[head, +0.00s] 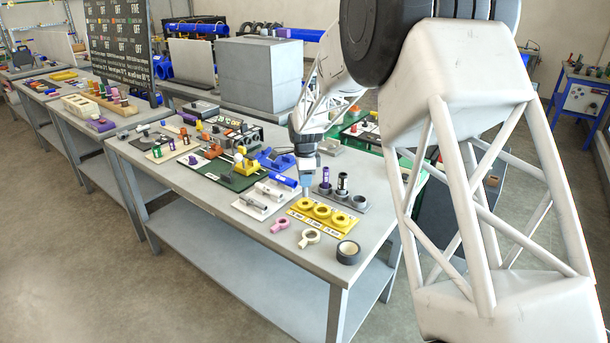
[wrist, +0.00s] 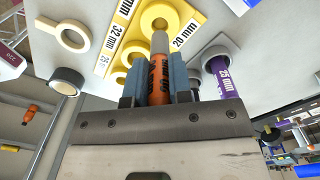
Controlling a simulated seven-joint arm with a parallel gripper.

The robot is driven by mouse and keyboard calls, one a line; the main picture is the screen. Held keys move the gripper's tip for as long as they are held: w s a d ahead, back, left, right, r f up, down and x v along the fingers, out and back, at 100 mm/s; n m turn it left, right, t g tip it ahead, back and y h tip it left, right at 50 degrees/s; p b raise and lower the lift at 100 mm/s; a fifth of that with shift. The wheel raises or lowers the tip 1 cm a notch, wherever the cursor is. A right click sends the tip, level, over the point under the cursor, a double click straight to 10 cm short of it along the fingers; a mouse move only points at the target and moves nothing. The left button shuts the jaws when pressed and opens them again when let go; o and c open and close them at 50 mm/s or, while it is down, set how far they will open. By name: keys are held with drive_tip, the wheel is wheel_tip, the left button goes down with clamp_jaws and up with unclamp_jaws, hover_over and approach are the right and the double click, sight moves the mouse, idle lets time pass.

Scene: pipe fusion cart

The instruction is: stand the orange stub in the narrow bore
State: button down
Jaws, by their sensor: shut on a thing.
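My gripper (wrist: 160,73) is shut on the orange stub (wrist: 159,82), which stands between its blue-grey fingers with a grey end pointing away from the wrist. In the head view my gripper (head: 307,182) is above the table, close to the yellow block with ring-shaped bores (head: 321,212). In the wrist view the stub's grey end overlaps the nearest yellow ring (wrist: 153,13). A gap or contact between them cannot be told. Labels reading 32 mm and 20 mm show beside the rings; which bore is narrow is unclear.
A grey rack with purple and dark tubes (head: 352,201) stands right behind the block. A white holder with grey pieces (head: 262,203) is to its left. Pink and cream rings (head: 309,237) and a black tape roll (head: 348,252) lie in front, near the table edge.

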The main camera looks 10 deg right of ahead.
sight(305, 195)
drive_tip(key=shift+f, duration=0.65)
drive_tip(key=shift+f, duration=1.7)
idle(1.8)
drive_tip(key=c, duration=1)
unclamp_jaws()
drive_tip(key=shift+o, duration=0.2)
drive_tip(key=shift+r, duration=0.1)
drive_tip(key=shift+r, duration=3.75)
drive_tip(key=shift+r, duration=0.1)
